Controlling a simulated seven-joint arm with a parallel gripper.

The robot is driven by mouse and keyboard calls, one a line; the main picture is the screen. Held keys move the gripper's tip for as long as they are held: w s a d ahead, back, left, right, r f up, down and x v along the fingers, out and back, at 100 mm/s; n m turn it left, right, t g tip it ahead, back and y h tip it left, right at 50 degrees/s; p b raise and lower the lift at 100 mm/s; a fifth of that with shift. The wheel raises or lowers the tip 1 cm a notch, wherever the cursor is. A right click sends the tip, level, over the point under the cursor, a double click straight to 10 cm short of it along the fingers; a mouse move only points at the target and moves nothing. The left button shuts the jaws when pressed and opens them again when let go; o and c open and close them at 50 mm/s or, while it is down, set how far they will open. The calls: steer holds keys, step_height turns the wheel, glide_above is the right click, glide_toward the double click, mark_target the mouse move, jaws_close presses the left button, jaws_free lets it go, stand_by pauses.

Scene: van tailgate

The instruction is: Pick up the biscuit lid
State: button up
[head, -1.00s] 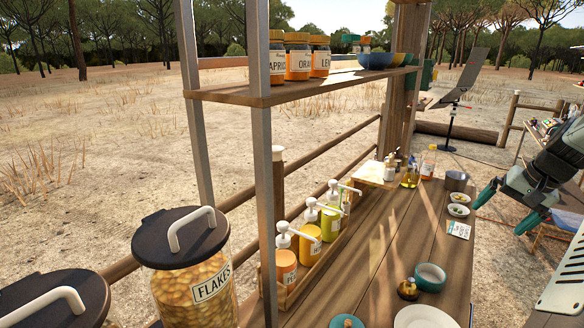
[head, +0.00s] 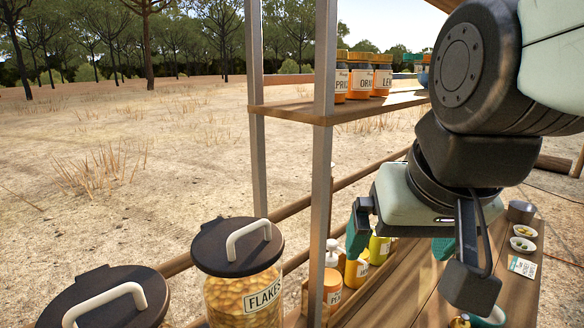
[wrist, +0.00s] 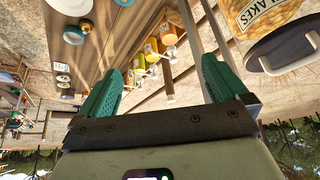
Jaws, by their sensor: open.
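Two clear jars with dark round lids and white arched handles stand at the lower left in the head view. The nearer jar's lid (head: 106,302) is cut by the frame's bottom edge, and no label shows on that jar, so I cannot tell if it is the biscuit one. The other lid (head: 238,247) sits on the jar labelled FLAKES (head: 245,299). My gripper (head: 401,240) is open and empty, to the right of both jars and above the bench. In the wrist view my gripper (wrist: 160,66) shows parted teal fingers, with the FLAKES lid (wrist: 284,62) beyond the right finger.
A metal shelf post (head: 322,170) stands between the jars and my gripper. A wooden shelf (head: 290,110) carries labelled jars (head: 363,78). Pump bottles (head: 333,285) stand in a row below it. Small bowls (head: 523,244) lie on the bench's right side.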

steer(key=s, duration=0.2)
steer(key=s+a+f, duration=0.1)
steer(key=shift+s+n, duration=0.25)
steer(key=shift+n, duration=0.15)
steer(key=shift+c, duration=0.3)
steer(key=shift+s+a, duration=0.1)
steer(key=shift+s, duration=0.2)
steer(key=shift+c, duration=1.3)
steer(key=shift+f, duration=0.1)
steer(key=c, duration=0.6)
